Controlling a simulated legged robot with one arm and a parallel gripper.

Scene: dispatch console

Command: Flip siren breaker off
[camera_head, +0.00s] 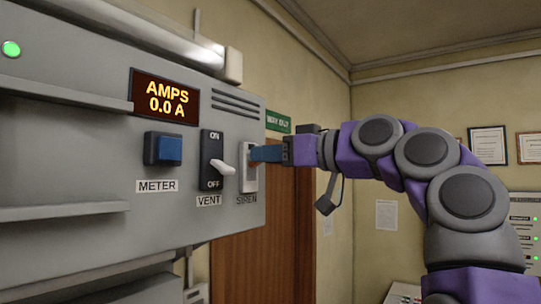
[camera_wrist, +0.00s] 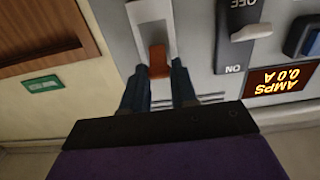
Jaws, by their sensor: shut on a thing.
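The siren breaker (camera_head: 249,180) is a pale upright plate at the right end of the grey console, above the label SIREN. My gripper (camera_head: 256,154) reaches it from the right, at the plate's upper part. In the wrist view, which is upside down, the breaker plate (camera_wrist: 151,14) shows with its orange-brown lever (camera_wrist: 158,60). The lever sits at the plate's upper end as mounted. The blue fingers of my gripper (camera_wrist: 158,72) are shut on the lever, one on each side. The fingers mostly hide the lever in the head view.
The vent switch (camera_head: 211,150), with a white lever, stands just left of the siren breaker. A blue meter button (camera_head: 163,149) is further left. The amps display (camera_head: 164,96) reads 0.0 A. A wooden door (camera_head: 283,225) is behind the console's right edge.

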